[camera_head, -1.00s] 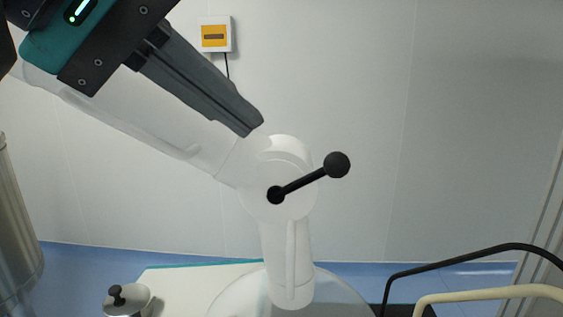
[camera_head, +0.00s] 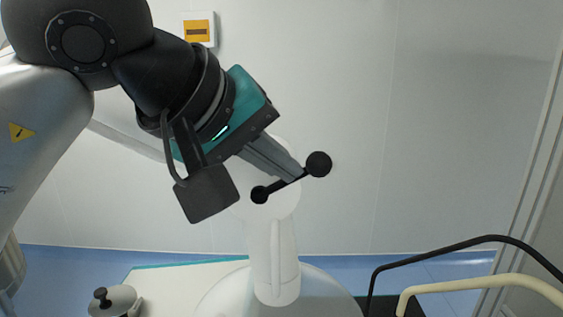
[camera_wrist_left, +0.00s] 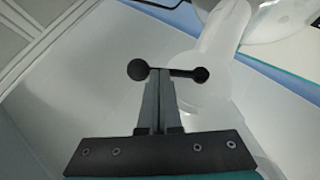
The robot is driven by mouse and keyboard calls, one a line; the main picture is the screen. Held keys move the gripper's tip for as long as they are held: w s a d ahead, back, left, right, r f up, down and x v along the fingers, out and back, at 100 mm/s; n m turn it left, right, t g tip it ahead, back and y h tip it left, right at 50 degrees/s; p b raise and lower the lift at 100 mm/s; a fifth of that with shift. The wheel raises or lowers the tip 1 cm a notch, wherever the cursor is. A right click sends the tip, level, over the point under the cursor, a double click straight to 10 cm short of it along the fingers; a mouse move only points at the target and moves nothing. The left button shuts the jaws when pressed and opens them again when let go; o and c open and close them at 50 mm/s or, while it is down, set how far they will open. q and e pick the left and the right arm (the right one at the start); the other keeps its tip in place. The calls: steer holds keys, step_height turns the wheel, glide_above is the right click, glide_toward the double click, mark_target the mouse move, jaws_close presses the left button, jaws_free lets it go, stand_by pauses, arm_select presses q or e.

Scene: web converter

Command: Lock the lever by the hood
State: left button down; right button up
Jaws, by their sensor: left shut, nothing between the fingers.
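The lever is a black rod with a ball knob (camera_head: 318,164) at its upper right end and a black pivot (camera_head: 260,194) at its lower left. It is mounted on the round joint of the white hood arm (camera_head: 275,238) and slants up to the right. My left gripper (camera_head: 297,176) is shut and empty, its fingertips at the rod close to the knob. In the left wrist view the fingertips (camera_wrist_left: 160,72) lie between the knob (camera_wrist_left: 138,69) and the pivot (camera_wrist_left: 201,75). Whether they touch the rod I cannot tell. My right gripper is not in view.
A yellow and white box (camera_head: 198,30) hangs on the pale wall. A small black-knobbed lid (camera_head: 118,300) sits at the bottom left. Black and cream rails (camera_head: 485,285) stand at the bottom right. The space right of the knob is clear.

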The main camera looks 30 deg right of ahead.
arm_select(q)
steer(key=shift+s+d+f+y, duration=0.1)
steer(key=shift+d+f+y, duration=0.25)
steer(key=shift+f+y, duration=0.15)
steer(key=shift+f, duration=0.1)
steer(key=shift+a+m, duration=0.1)
steer(key=shift+m, duration=0.2)
